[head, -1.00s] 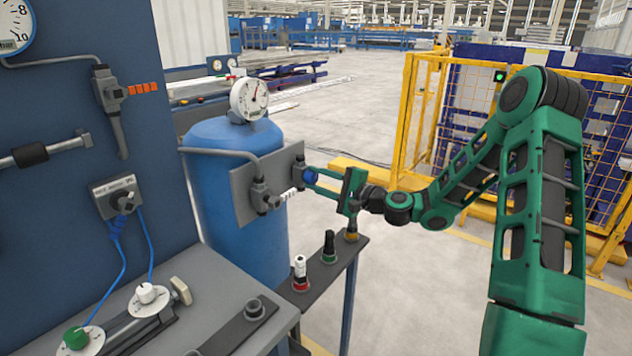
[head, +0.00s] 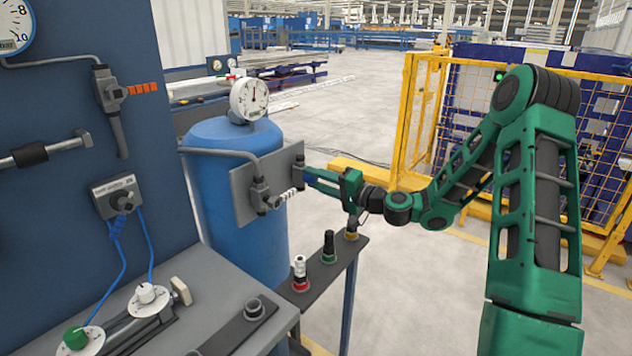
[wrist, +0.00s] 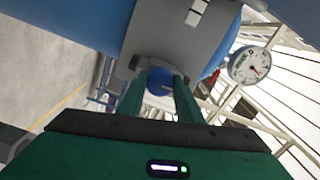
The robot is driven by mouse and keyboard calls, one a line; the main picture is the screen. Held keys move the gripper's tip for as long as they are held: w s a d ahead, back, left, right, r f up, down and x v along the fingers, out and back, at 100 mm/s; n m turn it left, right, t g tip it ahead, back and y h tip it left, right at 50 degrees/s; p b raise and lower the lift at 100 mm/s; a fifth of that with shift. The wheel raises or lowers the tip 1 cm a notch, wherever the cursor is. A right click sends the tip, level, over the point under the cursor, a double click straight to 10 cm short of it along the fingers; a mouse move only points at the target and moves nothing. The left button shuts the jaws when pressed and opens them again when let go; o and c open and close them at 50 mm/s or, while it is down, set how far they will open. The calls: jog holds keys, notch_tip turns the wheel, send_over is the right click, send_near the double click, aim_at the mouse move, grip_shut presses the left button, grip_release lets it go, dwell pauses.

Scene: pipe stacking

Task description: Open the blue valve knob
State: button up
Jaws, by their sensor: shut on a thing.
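The blue valve knob (wrist: 160,82) sits at the grey plate (wrist: 185,48) on the blue tank, between the two green fingers of my gripper (wrist: 160,88) in the wrist view. The fingers are shut on it. In the head view my gripper (head: 308,178) reaches in from the right to the plate's right edge (head: 290,158).
The blue tank (head: 228,195) carries a round gauge (head: 249,98) on top. A pipe and a white-handled fitting (head: 285,197) lie left of my gripper. A narrow shelf with several buttons (head: 328,248) stands below. A yellow fence (head: 425,120) stands behind my arm.

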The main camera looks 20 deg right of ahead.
jog(key=shift+d+f, duration=0.1)
jog(key=shift+f, duration=0.15)
jog(key=o, duration=1)
jog(key=shift+o, duration=0.2)
jog(key=shift+r, duration=0.1)
jog(key=v, duration=1)
jog(key=shift+s+d, duration=0.2)
jog(key=shift+s, duration=0.1)
